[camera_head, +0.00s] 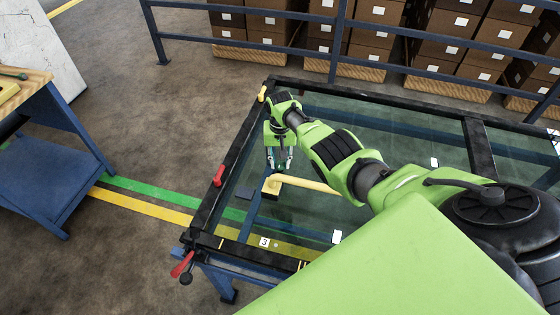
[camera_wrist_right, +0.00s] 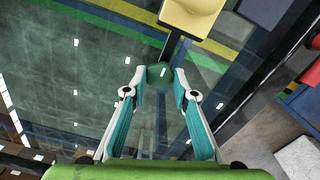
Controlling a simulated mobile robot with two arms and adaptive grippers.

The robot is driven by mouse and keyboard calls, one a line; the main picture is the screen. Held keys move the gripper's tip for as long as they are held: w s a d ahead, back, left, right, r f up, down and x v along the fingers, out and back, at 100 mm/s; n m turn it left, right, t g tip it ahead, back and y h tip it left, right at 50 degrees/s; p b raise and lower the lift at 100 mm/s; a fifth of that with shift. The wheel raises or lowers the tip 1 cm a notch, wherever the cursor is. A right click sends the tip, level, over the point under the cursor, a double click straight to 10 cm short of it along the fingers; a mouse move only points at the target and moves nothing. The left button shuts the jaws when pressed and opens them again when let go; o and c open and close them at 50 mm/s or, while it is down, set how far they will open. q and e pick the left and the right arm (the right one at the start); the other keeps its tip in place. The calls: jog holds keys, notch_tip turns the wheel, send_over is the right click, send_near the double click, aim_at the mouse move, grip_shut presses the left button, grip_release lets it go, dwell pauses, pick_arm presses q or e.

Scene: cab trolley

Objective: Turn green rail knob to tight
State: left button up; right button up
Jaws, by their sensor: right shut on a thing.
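The green rail knob (camera_wrist_right: 158,77) shows in the right wrist view as a small dark green disc with a pale mark, between the fingertips. My right gripper (camera_wrist_right: 160,82) is shut on it, with one teal-padded finger on each side. In the head view my right gripper (camera_head: 279,165) points down over the glass panel, and the knob is too hidden there to make out. Which way the knob is turned cannot be told. My left gripper is not in view.
A glass panel (camera_head: 340,215) in a black frame lies on a blue trolley. A yellow handle (camera_head: 305,184) stands close to the gripper. Red levers (camera_head: 219,176) and a yellow lever (camera_head: 262,93) sit along the frame. A blue railing (camera_head: 338,40) and boxes stand behind.

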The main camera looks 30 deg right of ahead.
aim_at(280, 164)
jog(key=shift+r, duration=0.1)
jog(key=o, duration=1.1)
notch_tip(280, 164, up, 12)
dwell(0.6)
